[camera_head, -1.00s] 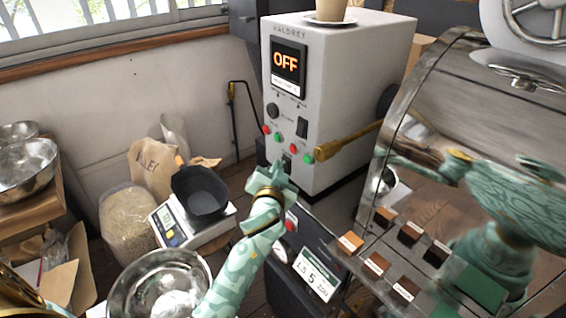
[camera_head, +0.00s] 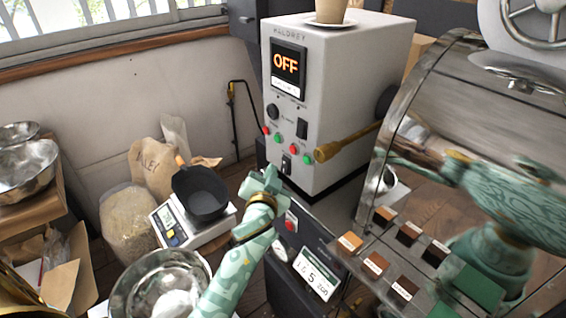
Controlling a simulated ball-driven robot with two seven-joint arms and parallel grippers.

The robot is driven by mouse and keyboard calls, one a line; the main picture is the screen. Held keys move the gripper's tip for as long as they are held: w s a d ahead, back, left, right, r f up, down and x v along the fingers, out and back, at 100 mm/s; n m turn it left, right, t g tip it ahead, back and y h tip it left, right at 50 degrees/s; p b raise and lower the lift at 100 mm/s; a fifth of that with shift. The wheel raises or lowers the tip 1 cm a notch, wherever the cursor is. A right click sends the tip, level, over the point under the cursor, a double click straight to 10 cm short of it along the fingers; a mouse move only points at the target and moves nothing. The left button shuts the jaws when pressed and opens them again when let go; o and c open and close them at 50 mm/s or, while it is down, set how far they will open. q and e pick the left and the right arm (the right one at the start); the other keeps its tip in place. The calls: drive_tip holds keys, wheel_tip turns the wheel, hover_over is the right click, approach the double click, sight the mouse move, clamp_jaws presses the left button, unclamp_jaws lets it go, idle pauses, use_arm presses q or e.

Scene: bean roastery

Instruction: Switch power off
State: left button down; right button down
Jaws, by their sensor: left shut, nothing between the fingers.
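The grey control cabinet (camera_head: 345,100) stands at the centre back. Its display (camera_head: 287,65) reads "OFF" in orange. Below the display are a black knob (camera_head: 272,111), a dark rocker switch (camera_head: 302,128), red and green buttons, and a small black switch (camera_head: 287,164) low on the front. My left gripper (camera_head: 266,174) is shut and empty, just in front of and below the cabinet's lower left front, apart from the low switch in the picture.
The shiny roaster drum (camera_head: 480,120) fills the right side, with a brass-coloured handle (camera_head: 345,142) near the cabinet. A scale (camera_head: 172,226) carries a black pan (camera_head: 200,192) at left. A steel bowl (camera_head: 130,285) is in front. A cup (camera_head: 331,10) stands on the cabinet.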

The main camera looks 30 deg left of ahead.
use_arm(q)
drive_tip(key=s, duration=0.1)
drive_tip(key=s+a, duration=0.1)
drive_tip(key=s+p, duration=0.1)
drive_tip(key=s, duration=0.1)
drive_tip(key=shift+s+a+f, duration=0.1)
drive_tip(key=shift+a+f, duration=0.15)
drive_tip(key=shift+a, duration=0.15)
